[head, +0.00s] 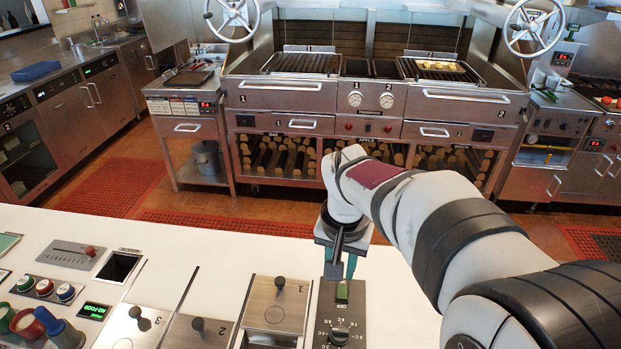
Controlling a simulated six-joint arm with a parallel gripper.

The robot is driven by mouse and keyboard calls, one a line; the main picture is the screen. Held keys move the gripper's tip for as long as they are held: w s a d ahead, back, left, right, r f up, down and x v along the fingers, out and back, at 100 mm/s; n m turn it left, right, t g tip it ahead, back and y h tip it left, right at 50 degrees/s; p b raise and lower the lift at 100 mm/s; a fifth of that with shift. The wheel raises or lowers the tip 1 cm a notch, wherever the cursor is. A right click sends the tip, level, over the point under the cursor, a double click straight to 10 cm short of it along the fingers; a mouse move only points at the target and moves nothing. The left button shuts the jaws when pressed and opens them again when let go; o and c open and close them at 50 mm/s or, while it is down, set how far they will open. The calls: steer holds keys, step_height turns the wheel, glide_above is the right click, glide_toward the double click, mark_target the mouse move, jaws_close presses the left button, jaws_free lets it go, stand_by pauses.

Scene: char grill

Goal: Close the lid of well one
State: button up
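The lid of well one (260,305) is a flat steel plate marked 1 with a dark round knob (280,283), on the white counter at the bottom middle. A dark strip shows along its near edge, cut by the picture's bottom, so I cannot tell how far the well is uncovered. My gripper (340,272) points down just right of the lid, above the far end of the dial panel. Its teal fingers look apart, with a dark grey bar between or in front of them. It is clear of the knob.
Lid 2 (190,335) and lid 3 (130,330), both with dark knobs, lie to the left. The dial panel (325,315) with a green switch adjoins lid one on the right. A square opening (119,266) and several buttons are further left. The grill (290,95) stands beyond the counter.

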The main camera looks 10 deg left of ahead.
steer(key=shift+n+t, duration=0.4)
steer(key=shift+n, duration=0.1)
steer(key=w+a+f, duration=0.1)
steer(key=w+a, duration=0.1)
steer(key=w+a+f, duration=0.1)
steer(key=w, duration=0.1)
steer(key=w+a+f, duration=0.2)
steer(key=shift+w+a, duration=0.35)
steer(key=shift+w, duration=0.05)
steer(key=shift+c, duration=1.1)
steer(key=shift+n+t, duration=0.6)
steer(key=shift+n, duration=0.1)
steer(key=w+a+f, duration=0.4)
steer(key=a, duration=0.1)
steer(key=w+a+f, duration=0.1)
steer(key=w+a, duration=0.1)
steer(key=a, duration=0.1)
steer(key=shift+f, duration=0.4)
jaws_close()
steer(key=x, duration=0.9)
steer(key=shift+w+f, duration=0.15)
steer(key=shift+f, duration=0.15)
steer(key=s, duration=0.3)
steer(key=shift+f, duration=0.1)
steer(key=shift+s, duration=0.4)
glide_above(274, 328)
steer(key=s, duration=0.2)
steer(key=shift+w, duration=0.1)
steer(key=shift+f, duration=0.1)
